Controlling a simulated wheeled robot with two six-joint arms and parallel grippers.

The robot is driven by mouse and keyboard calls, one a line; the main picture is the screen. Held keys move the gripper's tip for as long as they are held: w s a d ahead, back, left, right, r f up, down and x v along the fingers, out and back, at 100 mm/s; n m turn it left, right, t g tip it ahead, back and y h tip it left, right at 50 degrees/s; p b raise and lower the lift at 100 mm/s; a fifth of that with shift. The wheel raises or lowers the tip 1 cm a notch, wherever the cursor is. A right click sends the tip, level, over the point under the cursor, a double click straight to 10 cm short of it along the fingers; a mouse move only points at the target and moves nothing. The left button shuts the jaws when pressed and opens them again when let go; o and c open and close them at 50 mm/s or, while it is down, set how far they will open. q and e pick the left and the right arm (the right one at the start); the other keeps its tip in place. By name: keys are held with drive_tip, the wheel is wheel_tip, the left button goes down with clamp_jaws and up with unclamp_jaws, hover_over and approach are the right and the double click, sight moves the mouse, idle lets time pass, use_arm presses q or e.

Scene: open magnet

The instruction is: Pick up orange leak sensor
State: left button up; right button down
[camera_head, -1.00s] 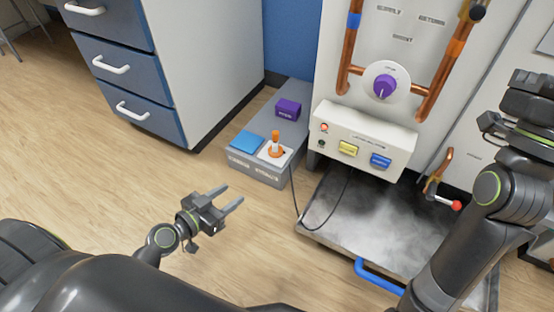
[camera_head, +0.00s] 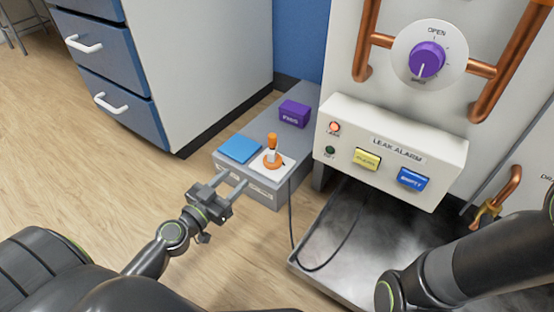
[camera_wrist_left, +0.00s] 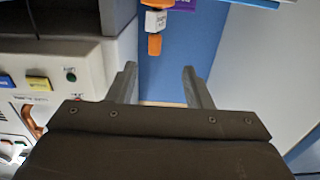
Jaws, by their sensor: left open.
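The orange leak sensor (camera_head: 272,152) stands upright on a white pad (camera_head: 283,174) at the front right of a grey box (camera_head: 225,165). In the left wrist view the sensor (camera_wrist_left: 154,44) appears at the top, just beyond the fingertips, with a white labelled section between orange parts. My left gripper (camera_head: 231,181) is open and empty, in front of the box and to the left of the sensor, its fingers pointing toward the box. In the left wrist view the jaws (camera_wrist_left: 159,72) stand apart with nothing between them. My right gripper is out of view; only its arm shows at the lower right.
A blue pad (camera_head: 240,148) and a purple block (camera_head: 294,113) sit on the same box. The leak alarm panel (camera_head: 390,135) stands to the right, above a grey tray (camera_head: 340,230). A black cable (camera_head: 291,215) hangs beside the box. Blue drawers (camera_head: 105,70) stand behind left.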

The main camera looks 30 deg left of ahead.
use_arm(q)
drive_tip(key=p, duration=0.3)
approach(270, 149)
drive_tip(key=w, duration=0.5)
drive_tip(key=shift+w+r, duration=0.2)
drive_tip(key=shift+r, duration=0.05)
drive_tip(key=shift+w+d+f, duration=0.1)
drive_tip(key=shift+w+d, duration=0.15)
drive_tip(key=shift+w, duration=0.7)
drive_tip(key=shift+w+d+f, duration=0.1)
drive_tip(key=shift+w+d, duration=0.2)
drive_tip(key=shift+w, duration=0.65)
drive_tip(key=shift+w+d+f, duration=0.1)
drive_tip(key=shift+w+d, duration=0.15)
drive_tip(key=shift+w, duration=0.7)
clamp_jaws()
